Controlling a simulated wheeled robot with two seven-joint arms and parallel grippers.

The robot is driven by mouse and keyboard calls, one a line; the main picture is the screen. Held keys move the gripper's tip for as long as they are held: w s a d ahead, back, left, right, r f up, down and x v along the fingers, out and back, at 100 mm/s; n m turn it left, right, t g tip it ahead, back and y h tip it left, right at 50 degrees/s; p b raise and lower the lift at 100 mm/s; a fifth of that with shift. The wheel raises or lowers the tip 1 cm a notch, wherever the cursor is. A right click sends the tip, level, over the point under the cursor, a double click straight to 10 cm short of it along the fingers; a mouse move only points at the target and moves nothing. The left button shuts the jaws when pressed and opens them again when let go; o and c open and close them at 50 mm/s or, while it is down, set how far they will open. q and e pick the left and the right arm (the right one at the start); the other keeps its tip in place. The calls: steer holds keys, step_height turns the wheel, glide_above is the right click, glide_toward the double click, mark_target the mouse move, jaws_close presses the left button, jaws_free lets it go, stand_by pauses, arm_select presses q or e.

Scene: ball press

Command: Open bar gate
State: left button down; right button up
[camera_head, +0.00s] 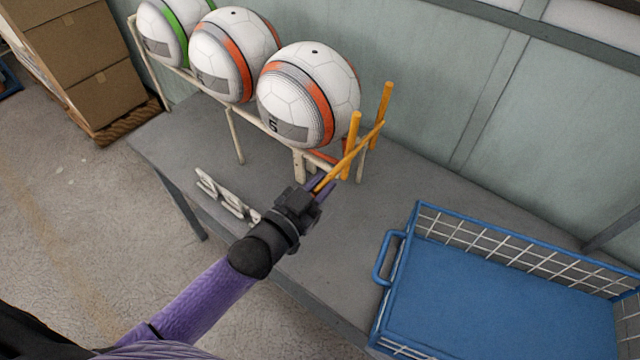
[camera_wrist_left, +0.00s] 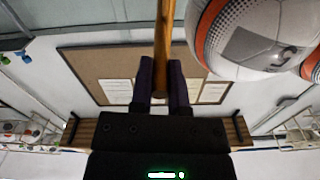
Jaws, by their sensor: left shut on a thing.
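An orange bar gate (camera_head: 350,157) stands at the right end of the ball rack, with two upright posts and a slanting bar between them. My left gripper (camera_head: 322,188) is shut on the near lower end of the bar. In the left wrist view the orange bar (camera_wrist_left: 163,45) runs down between the two dark purple fingers of my left gripper (camera_wrist_left: 161,95). The nearest ball (camera_head: 308,95), white with an orange band, sits on the rack behind the gate. The fingertips partly hide the bar's end. My right gripper is not in view.
Two more balls (camera_head: 233,55) (camera_head: 172,30) sit farther left on the cream rack (camera_head: 238,135). A blue wire basket (camera_head: 500,300) stands at the right of the grey table (camera_head: 375,225). White block shapes (camera_head: 228,198) lie at the table's front edge. Cardboard boxes (camera_head: 75,55) are at the far left.

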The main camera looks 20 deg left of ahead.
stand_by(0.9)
arm_select(q)
steer(key=s+d+f+m+b, duration=0.2)
steer(key=d+f+m+b, duration=0.4)
steer(key=f+m, duration=0.5)
steer(key=d+m, duration=0.1)
steer(key=m, duration=0.4)
steer(key=shift+s, duration=0.3)
steer(key=shift+d, duration=0.1)
stand_by(0.6)
